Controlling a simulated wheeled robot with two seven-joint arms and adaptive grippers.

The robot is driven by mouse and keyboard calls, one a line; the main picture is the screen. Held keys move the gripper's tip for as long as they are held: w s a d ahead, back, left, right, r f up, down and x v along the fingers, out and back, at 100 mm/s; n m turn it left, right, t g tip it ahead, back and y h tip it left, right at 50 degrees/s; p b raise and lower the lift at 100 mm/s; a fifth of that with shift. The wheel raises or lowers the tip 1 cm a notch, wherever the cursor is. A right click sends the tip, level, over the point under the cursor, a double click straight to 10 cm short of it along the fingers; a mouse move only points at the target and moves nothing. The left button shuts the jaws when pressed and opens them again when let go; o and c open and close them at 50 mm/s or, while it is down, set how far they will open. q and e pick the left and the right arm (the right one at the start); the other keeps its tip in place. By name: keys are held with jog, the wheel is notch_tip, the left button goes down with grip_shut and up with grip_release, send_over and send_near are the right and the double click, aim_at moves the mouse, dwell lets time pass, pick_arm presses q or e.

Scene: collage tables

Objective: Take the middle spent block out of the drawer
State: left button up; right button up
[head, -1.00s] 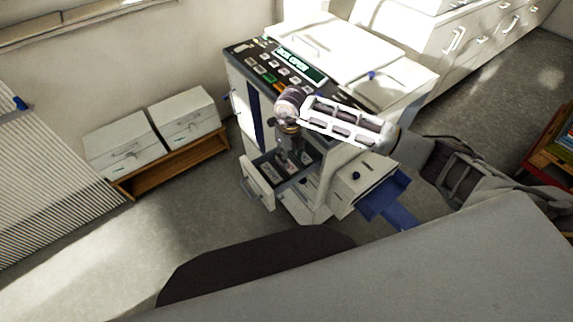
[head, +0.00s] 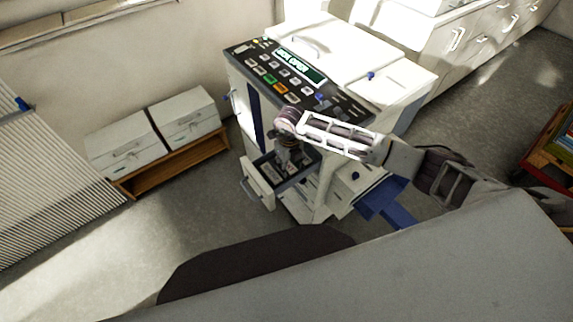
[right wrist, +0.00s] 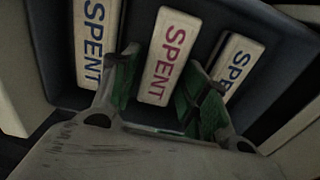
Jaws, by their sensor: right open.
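The open drawer (head: 259,184) juts from the front of a white copier-like machine. In the right wrist view the dark drawer tray (right wrist: 210,14) holds three pale blocks lettered SPENT. The middle block (right wrist: 172,50) has red letters; the left block (right wrist: 92,40) and the right block (right wrist: 240,62) have blue letters. My right gripper (right wrist: 160,85) is open with green-padded fingers, one on each side of the middle block's near part. The right finger partly covers the right block. In the head view my right gripper (head: 285,165) reaches down into the drawer. My left gripper is not in view.
The machine's control panel (head: 285,75) has a lit display above the drawer. A blue tray (head: 385,200) sticks out at its right side. Two white boxes on a wooden stand (head: 175,165) are at the left, with clear floor between.

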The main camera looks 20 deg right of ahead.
aim_at(289, 166)
jog(key=shift+f, duration=0.3)
jog(key=c, duration=0.6)
jog(key=shift+r, duration=0.2)
jog(key=shift+r+b, duration=0.65)
jog(key=shift+r, duration=4.2)
